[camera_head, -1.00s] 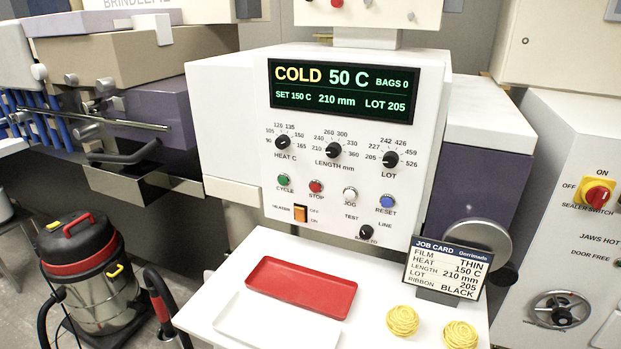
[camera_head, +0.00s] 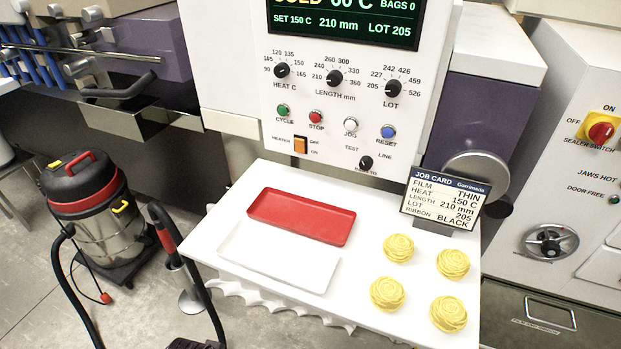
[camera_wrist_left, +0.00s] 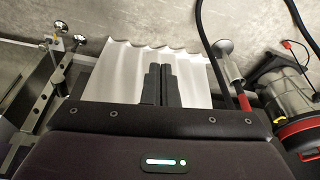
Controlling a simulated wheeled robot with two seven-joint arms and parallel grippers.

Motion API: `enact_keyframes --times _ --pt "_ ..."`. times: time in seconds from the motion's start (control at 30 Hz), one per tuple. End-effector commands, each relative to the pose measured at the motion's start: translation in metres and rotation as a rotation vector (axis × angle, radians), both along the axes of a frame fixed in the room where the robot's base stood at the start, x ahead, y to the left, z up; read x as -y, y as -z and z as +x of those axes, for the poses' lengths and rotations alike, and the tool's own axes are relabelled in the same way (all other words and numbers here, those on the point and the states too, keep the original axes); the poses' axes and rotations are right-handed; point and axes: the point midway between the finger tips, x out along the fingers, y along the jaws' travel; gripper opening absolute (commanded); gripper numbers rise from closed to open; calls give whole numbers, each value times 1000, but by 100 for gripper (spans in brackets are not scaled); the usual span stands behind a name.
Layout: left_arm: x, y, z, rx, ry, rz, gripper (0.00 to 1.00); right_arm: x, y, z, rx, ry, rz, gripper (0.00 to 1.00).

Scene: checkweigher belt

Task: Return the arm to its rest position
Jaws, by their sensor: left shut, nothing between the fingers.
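My left gripper (camera_wrist_left: 160,84) shows in the left wrist view. Its two dark fingers are together with nothing between them. They point at a white sheet with a wavy edge (camera_wrist_left: 118,72) and appear apart from it. In the head view neither gripper can be made out. A dark piece at the bottom edge there is too cut off to identify. My right gripper is in neither view.
A white shelf (camera_head: 350,315) holds a red tray (camera_head: 302,217), a white tray (camera_head: 280,258), several yellow coils (camera_head: 388,293) and a job card (camera_head: 446,202). A vacuum cleaner (camera_head: 95,215) with its hose stands on the floor at left. Control knobs (camera_head: 335,77) are above the shelf.

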Motion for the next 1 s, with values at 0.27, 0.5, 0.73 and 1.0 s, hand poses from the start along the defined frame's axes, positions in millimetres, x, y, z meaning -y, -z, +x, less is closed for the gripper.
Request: enact_keyframes --times 0.27,0.5,0.73,1.0 --pt "-4 154 -32 -65 9 6 0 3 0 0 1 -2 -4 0" --pt "-16 275 -113 -120 22 12 0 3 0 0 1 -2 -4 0" --pt "-32 336 -199 -159 31 19 0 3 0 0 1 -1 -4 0" --pt "-39 350 -233 -170 36 21 0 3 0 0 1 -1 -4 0"
